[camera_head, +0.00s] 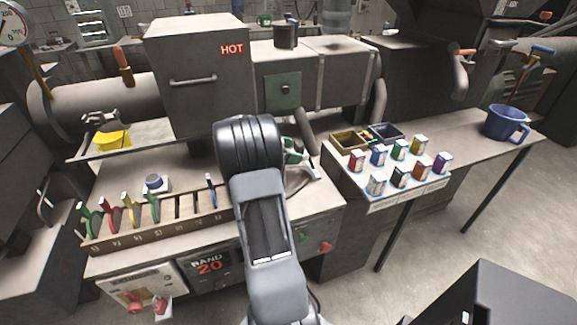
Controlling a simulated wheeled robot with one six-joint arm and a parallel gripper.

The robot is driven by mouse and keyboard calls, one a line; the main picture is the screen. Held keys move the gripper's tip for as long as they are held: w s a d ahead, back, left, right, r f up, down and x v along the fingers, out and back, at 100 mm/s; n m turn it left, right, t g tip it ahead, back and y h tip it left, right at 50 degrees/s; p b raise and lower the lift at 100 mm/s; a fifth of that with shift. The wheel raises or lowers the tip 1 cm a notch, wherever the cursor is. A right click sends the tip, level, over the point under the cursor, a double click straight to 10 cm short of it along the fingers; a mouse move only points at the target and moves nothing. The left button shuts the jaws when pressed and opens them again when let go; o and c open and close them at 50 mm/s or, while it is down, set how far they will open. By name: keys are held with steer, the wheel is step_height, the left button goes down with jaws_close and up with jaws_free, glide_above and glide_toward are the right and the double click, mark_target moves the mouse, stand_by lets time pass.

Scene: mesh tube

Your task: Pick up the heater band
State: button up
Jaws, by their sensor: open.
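I cannot tell for sure which thing is the heater band. A small round blue-grey piece (154,182) sits on a white pad on the bench behind a long wooden rack (165,238). The rack has numbered slots. Green, red and yellow pieces (112,214) stand in its left slots, and a blue piece (211,190) stands toward its right end. Several slots between them look empty. A panel below reads "BAND 20" (209,265). My arm rises through the middle of the view and bends away at a dark joint. My gripper is hidden behind it.
A large grey machine marked "HOT" (195,75) stands behind the bench. A green and grey item (298,158) lies partly behind my arm. On the right table are small coloured boxes (400,176), open trays (349,142) and a blue jug (503,124).

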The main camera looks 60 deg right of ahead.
steer(key=shift+s+d+f, duration=0.15)
steer(key=shift+d, duration=0.05)
jaws_close()
stand_by(0.7)
